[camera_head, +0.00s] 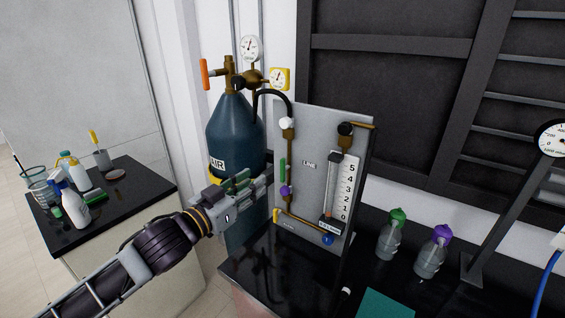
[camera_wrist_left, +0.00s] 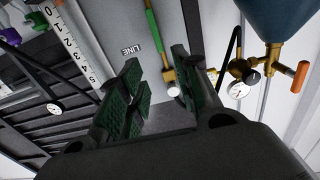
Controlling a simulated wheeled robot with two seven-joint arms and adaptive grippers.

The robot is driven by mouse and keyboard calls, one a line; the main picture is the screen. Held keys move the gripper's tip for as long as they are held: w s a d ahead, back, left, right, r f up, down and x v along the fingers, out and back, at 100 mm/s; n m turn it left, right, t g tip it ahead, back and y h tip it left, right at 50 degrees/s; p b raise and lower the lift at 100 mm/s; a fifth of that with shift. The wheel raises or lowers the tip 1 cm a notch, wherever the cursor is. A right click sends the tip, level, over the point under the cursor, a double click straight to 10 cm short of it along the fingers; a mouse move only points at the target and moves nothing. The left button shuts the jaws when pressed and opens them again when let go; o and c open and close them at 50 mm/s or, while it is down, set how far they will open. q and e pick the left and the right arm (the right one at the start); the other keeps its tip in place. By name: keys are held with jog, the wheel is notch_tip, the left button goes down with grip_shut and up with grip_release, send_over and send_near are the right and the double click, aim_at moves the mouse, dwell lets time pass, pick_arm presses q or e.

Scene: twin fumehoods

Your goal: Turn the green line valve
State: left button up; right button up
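The green line valve handle (camera_head: 282,170) is a slim green lever standing upright on the grey panel (camera_head: 312,125), left of the LINE label (camera_head: 309,164). In the left wrist view the green handle (camera_wrist_left: 152,27) lies beyond the fingers, its brass pipe running down between them. My left gripper (camera_head: 259,183) is just left of the panel, a little left of and below the handle. In the left wrist view, my left gripper (camera_wrist_left: 163,82) has its green-padded fingers spread with an empty gap. The handle appears apart from the fingers. My right gripper is not in view.
A blue AIR cylinder (camera_head: 235,130) with gauges stands behind my gripper. The panel also carries a purple knob (camera_head: 285,190) and a flow meter (camera_head: 338,190). Two capped bottles (camera_head: 390,240) (camera_head: 432,257) stand on the right bench. A side bench (camera_head: 150,190) holds bottles.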

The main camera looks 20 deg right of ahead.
aim_at(281, 163)
pick_arm(q)
jog(key=shift+w, duration=0.1)
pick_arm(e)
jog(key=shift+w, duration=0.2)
pick_arm(q)
jog(key=p+x, duration=0.1)
jog(key=x, duration=0.8)
jog(key=shift+w+d+r, duration=0.1)
jog(key=shift+d, duration=0.15)
jog(key=shift+p+x, duration=0.35)
jog(key=shift+x, duration=1.1)
jog(key=shift+w+d, duration=0.4)
jog(key=shift+d, duration=0.1)
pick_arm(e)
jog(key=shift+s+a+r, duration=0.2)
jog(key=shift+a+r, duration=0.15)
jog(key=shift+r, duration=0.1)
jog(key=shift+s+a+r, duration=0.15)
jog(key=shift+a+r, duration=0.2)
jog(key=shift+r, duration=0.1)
pick_arm(q)
grip_shut()
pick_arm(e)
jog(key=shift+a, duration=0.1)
